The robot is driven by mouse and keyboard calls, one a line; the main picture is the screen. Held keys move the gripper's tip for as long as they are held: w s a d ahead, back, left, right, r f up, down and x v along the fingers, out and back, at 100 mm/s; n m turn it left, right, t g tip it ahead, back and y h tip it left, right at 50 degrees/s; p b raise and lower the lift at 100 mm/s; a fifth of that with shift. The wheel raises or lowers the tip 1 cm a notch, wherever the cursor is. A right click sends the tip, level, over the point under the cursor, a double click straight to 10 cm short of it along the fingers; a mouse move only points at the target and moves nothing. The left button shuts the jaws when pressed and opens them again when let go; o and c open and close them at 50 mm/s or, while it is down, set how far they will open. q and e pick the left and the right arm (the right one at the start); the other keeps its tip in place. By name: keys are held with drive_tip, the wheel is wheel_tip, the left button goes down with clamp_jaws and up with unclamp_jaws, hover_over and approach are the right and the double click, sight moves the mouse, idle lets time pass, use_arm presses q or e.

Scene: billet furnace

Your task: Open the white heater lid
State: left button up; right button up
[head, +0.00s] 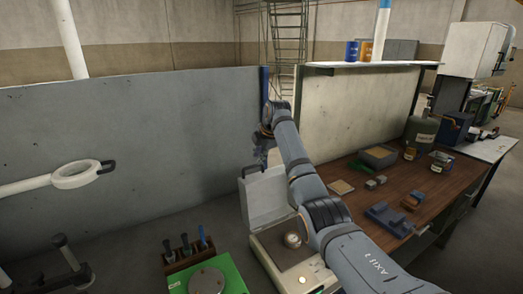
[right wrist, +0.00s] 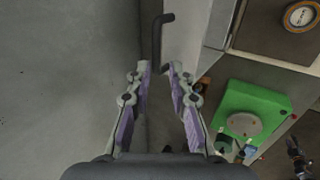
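The white heater (head: 262,250) stands low in front of me, left of the wooden bench. Its lid (head: 264,197) stands raised, nearly upright, at the far side of the body, and the top is exposed with a round piece on it. A dark bent handle (right wrist: 158,38) sticks out from the lid's edge in the right wrist view. My right gripper (right wrist: 160,68) is open, its fingertips on either side of the line of the handle, which lies just beyond them. In the head view the right gripper (head: 260,156) is small above the lid's top edge. My left gripper is not in view.
A green unit (head: 228,270) with a round plate and a rack of tools (head: 186,254) stand left of the heater. The wooden bench (head: 400,192) on the right holds blocks and canisters. A grey wall panel (head: 140,125) stands behind.

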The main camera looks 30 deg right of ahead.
drive_tip(key=v, duration=0.3)
drive_tip(key=shift+s+r, duration=0.2)
drive_tip(key=shift+r, duration=0.15)
